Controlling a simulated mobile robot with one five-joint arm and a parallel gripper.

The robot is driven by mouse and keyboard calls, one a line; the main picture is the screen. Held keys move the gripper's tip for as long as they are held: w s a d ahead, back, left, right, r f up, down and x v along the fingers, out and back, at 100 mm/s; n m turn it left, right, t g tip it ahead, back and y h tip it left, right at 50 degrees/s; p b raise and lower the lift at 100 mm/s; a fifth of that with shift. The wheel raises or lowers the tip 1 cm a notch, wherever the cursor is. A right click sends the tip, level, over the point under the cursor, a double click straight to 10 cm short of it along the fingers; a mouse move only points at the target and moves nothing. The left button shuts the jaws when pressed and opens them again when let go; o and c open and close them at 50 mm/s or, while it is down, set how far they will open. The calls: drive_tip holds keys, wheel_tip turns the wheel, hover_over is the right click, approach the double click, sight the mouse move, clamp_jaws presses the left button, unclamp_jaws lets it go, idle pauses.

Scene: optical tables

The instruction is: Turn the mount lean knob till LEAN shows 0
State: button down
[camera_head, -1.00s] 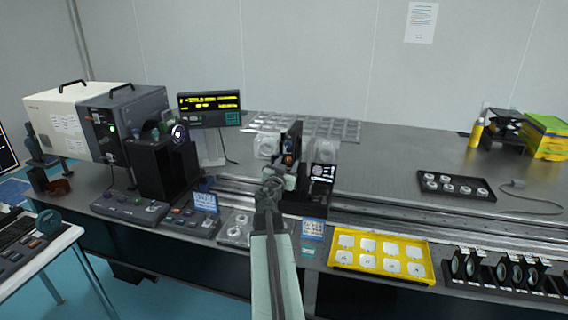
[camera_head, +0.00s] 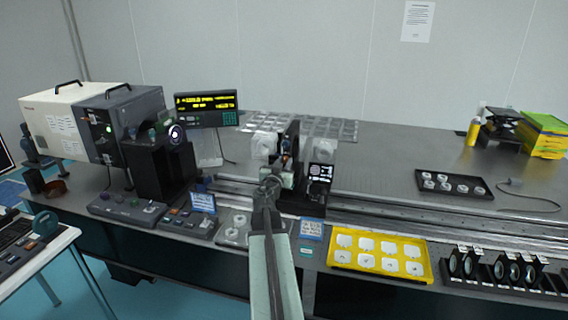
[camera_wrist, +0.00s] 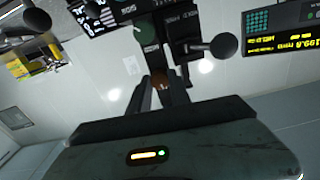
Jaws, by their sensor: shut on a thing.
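The dark optical mount (camera_head: 290,145) stands on the rail at the middle of the table. My gripper (camera_head: 276,180) reaches its near side; its fingers are hard to make out there. In the wrist view, my two dark fingers (camera_wrist: 159,92) are closed around a small brown knob (camera_wrist: 160,79) on the mount. The readout (camera_head: 207,103) behind has yellow text and a green keypad. In the wrist view the readout (camera_wrist: 282,42) appears upside down and partly cut off, with a line that looks like 199.6 mm. I cannot read a LEAN value.
A small dark panel with white marks (camera_head: 320,172) stands right of the mount. A black housing (camera_head: 160,172) with a lens is to the left. A yellow tray (camera_head: 336,264) and a black lens rack (camera_head: 497,278) line the front edge.

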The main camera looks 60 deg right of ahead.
drive_tip(key=n, duration=0.4)
drive_tip(key=shift+a, duration=0.1)
drive_tip(key=n, duration=1.1)
drive_tip(key=shift+w+f, duration=0.1)
drive_tip(key=n, duration=0.6)
drive_tip(key=shift+n, duration=0.3)
drive_tip(key=n, duration=0.6)
drive_tip(key=shift+n, duration=0.4)
drive_tip(key=c, duration=1.2)
unclamp_jaws()
